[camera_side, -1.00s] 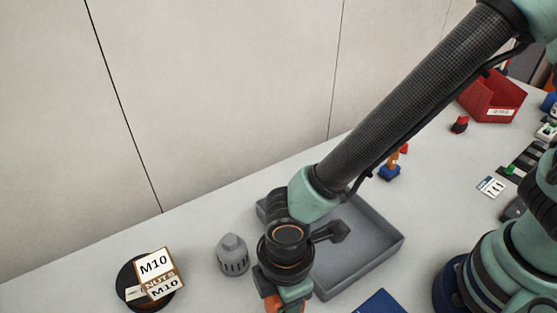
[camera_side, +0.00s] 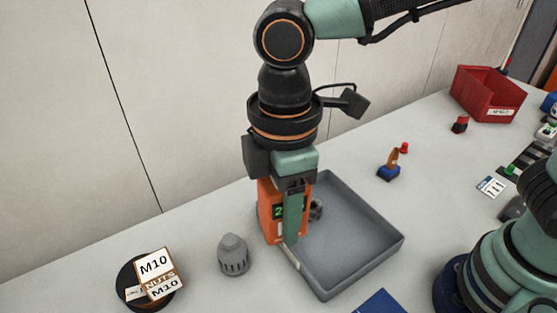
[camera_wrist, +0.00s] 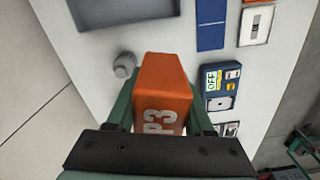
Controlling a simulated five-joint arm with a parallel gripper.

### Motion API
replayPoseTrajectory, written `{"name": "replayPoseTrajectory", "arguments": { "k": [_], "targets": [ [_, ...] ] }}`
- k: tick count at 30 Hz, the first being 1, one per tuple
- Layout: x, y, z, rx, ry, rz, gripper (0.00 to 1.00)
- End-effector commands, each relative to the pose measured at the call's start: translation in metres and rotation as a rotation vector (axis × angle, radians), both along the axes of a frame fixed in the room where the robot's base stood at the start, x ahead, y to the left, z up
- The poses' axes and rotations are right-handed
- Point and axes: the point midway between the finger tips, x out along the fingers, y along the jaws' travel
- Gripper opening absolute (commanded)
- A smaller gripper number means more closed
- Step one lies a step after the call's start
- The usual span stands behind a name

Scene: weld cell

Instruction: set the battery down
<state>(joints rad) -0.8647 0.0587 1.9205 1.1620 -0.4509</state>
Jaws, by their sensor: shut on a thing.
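In the wrist view the battery (camera_wrist: 162,92) sits between the two green fingers and shows "P3" in white. In the side view one finger covers part of it. Its lower end overlaps the left edge of the grey tray (camera_side: 372,226). I cannot tell how high it hangs above the table.
A grey domed part (camera_side: 233,256) stands left of the battery. An M10 nuts box (camera_side: 155,265) sits on a black round holder further left. A small dark part (camera_side: 316,209) shows in the tray. A blue plate (camera_side: 382,303) lies in front; a red bin (camera_side: 487,95) stands back right.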

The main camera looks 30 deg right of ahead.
Motion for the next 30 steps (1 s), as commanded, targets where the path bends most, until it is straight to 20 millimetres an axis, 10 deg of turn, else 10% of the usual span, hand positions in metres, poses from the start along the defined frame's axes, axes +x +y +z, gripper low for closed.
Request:
{"name": "replayPoseTrajectory", "arguments": {
  "k": [15,30],
  "targets": [
    [0.138,-0.168,0.002,0.000,-0.001,-0.423,0.00],
    [0.164,-0.388,0.003,0.000,-0.001,-0.826,0.00]
  ]
}}
